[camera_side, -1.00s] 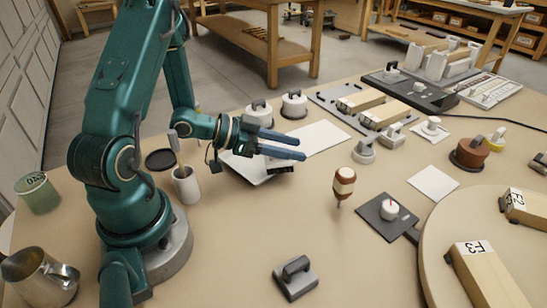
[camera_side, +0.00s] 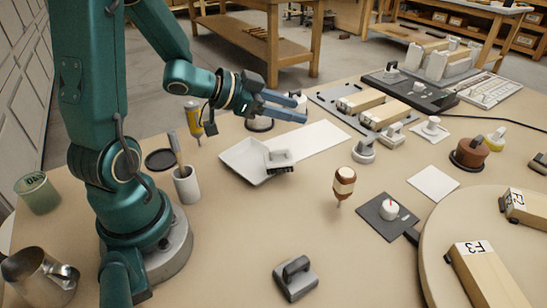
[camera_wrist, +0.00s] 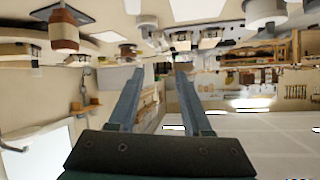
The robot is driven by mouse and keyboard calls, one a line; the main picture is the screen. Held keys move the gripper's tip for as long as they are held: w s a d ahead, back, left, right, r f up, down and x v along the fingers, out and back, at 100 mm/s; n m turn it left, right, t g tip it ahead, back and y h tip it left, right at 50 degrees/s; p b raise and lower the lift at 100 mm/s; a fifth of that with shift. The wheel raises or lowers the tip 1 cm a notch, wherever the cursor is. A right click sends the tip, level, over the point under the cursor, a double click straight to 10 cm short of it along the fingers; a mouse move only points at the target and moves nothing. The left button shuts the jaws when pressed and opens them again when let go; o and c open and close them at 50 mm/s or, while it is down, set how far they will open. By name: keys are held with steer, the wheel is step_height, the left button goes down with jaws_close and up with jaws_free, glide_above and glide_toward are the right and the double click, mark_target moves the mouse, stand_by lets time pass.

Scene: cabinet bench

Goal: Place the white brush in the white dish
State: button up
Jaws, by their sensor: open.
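The white dish (camera_side: 236,160) is a shallow square tray on the bench in front of my arm. The white brush (camera_side: 279,155), a pale block with a handle loop and a dark underside, is at the dish's right edge. It overlaps the rim in the side view; I cannot tell whether it rests fully inside or on the rim. My gripper (camera_side: 302,108) is open and empty, raised above and behind the dish and brush, with its blue fingers pointing right. In the wrist view the two fingers (camera_wrist: 158,72) are apart with nothing between them.
A white sheet (camera_side: 318,138) lies right of the dish. A cup (camera_side: 187,187) with a tool stands left of it. A brown-and-cream bottle-like object (camera_side: 344,184) and a grey handled block (camera_side: 296,278) are nearer the front. Bench between them is clear.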

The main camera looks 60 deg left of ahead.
steer(key=s+a+r+n+g+y, duration=0.2)
steer(key=s+r+n+y, duration=0.15)
steer(key=y, duration=0.25)
steer(key=s+d+g+h, duration=0.3)
steer(key=s+d+g, duration=0.1)
steer(key=s+d, duration=0.6)
steer(key=s, duration=0.2)
steer(key=shift+s+d+f+g+h, duration=0.15)
steer(key=shift+s+d+g+h, duration=0.15)
steer(key=shift+s+d+g, duration=0.1)
steer(key=shift+n, duration=0.25)
steer(key=o, duration=0.8)
